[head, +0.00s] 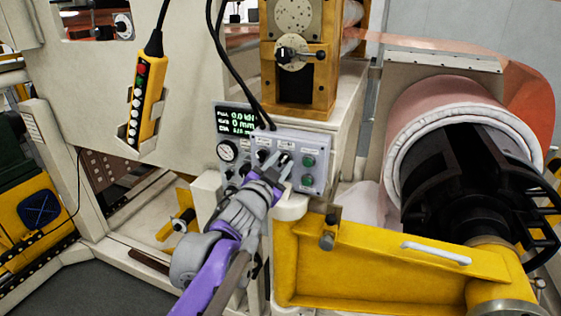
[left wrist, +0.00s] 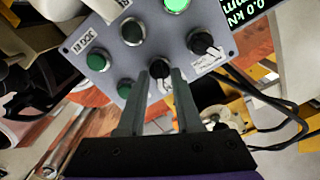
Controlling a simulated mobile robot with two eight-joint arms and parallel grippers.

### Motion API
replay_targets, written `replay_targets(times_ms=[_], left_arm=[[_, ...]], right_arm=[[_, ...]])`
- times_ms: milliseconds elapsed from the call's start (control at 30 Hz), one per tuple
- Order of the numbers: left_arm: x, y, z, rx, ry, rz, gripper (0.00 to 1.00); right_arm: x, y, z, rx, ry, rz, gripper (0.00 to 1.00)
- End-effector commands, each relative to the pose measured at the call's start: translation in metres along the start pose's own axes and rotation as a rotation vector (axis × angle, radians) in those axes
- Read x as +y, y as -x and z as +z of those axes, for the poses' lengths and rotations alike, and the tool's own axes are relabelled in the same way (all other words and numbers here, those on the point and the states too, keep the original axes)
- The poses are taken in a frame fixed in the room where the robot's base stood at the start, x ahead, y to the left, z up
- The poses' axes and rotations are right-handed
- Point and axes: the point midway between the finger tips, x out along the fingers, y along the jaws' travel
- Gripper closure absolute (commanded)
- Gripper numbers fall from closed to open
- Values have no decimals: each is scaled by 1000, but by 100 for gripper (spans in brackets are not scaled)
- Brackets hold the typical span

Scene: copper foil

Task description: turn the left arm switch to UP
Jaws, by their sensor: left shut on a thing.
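A grey control panel (head: 321,158) with black rotary knobs and green buttons is mounted below the yellow machine head. In the left wrist view the panel (left wrist: 113,38) is close and tilted. My left gripper (head: 274,168) reaches it from the front. Its two fingers (left wrist: 163,78) are closed on either side of a black switch knob (left wrist: 160,68) on the panel. The fingers partly cover this knob, and its label is not readable. Another black knob (left wrist: 203,42) with a white pointer label is to its right, and a third knob (left wrist: 132,32) is up and left. My right gripper is not seen.
A pressure gauge (head: 228,150) and a dark display (head: 236,119) with green figures are left of the panel. Black cables (head: 226,62) hang above it. A yellow arm (head: 385,262) and a large roll (head: 425,118) are to the right. A yellow pendant (head: 146,98) hangs at left.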

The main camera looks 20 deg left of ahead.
Motion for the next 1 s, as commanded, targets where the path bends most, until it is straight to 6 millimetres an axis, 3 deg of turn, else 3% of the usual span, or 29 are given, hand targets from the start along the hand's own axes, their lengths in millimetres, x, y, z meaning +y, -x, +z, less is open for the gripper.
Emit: replay_targets(times_ms=[500, 533, 567, 867, 1000], left_arm=[[0, 0, 0, 1, -21, 0, 100], [0, 0, 0, 1, -21, 0, 63], [0, 0, 0, 1, -21, 0, 59], [0, 2, 0, 1, -20, 0, 59], [0, 15, 0, 0, -22, 0, 59]], right_arm=[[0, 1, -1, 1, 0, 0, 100], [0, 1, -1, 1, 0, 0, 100], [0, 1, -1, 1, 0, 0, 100], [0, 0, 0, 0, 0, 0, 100], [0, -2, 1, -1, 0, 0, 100]])
